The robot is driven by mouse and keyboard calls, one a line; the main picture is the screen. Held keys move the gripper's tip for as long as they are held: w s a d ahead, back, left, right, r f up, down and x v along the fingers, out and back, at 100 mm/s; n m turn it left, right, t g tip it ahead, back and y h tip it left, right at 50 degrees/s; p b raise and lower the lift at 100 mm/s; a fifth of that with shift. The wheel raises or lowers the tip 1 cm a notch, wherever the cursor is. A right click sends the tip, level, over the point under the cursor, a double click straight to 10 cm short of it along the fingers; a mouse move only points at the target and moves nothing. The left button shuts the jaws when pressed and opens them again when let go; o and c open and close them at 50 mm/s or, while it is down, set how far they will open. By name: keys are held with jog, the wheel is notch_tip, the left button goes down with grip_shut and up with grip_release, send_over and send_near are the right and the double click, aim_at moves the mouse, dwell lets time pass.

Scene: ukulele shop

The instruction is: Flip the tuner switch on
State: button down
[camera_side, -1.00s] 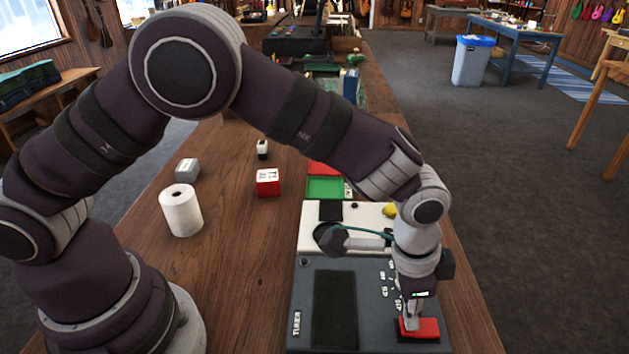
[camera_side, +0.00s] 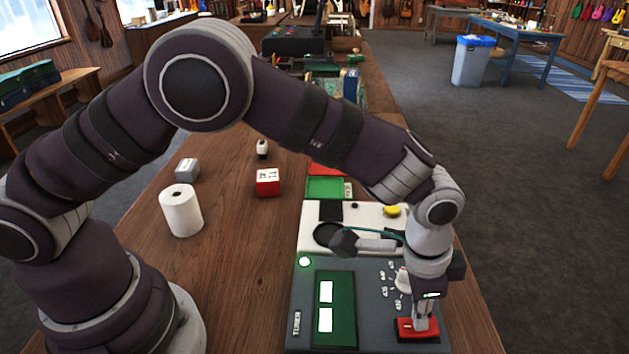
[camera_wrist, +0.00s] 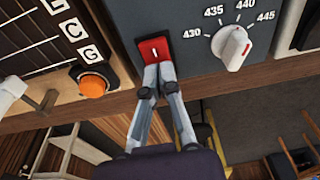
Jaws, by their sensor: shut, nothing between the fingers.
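The tuner (camera_side: 372,268) is a dark grey box on the bench. Its screen (camera_side: 345,309) is lit green with two white blocks, and a round lamp (camera_side: 304,262) at its corner glows. The red rocker switch (camera_side: 403,328) sits in a black frame at the tuner's near right corner; it also shows in the wrist view (camera_wrist: 152,47). My gripper (camera_side: 422,326) is shut and empty, its fingertips at the switch. In the wrist view my gripper (camera_wrist: 158,70) touches or nearly touches the lower part of the switch and hides some of it.
A white dial (camera_wrist: 231,47) with numbers around it is beside the switch. An orange button (camera_wrist: 93,85) is to the left in the wrist view. Behind the tuner are a white board (camera_side: 315,213) and a green tray (camera_side: 325,187). A paper roll (camera_side: 181,211) stands left.

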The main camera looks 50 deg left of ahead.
jog(key=shift+r, duration=0.1)
notch_tip(320, 180, up, 5)
jog(key=shift+f, duration=0.1)
jog(key=s+a+r, duration=0.3)
jog(key=r, duration=0.5)
jog(key=s+a+r+n+t, duration=0.1)
jog(key=s+a+n, duration=0.1)
jog(key=a, duration=0.4)
jog(key=s+a+r+n+t+y, duration=0.1)
jog(key=s+a+n, duration=0.2)
jog(key=a, duration=0.3)
jog(key=s+a+r+n+t, duration=0.1)
jog(key=s+a+n+t, duration=0.1)
jog(key=a, duration=0.5)
jog(key=shift+s+r+n, duration=0.2)
jog(key=shift+s+n, duration=0.5)
jog(key=shift+n, duration=0.3)
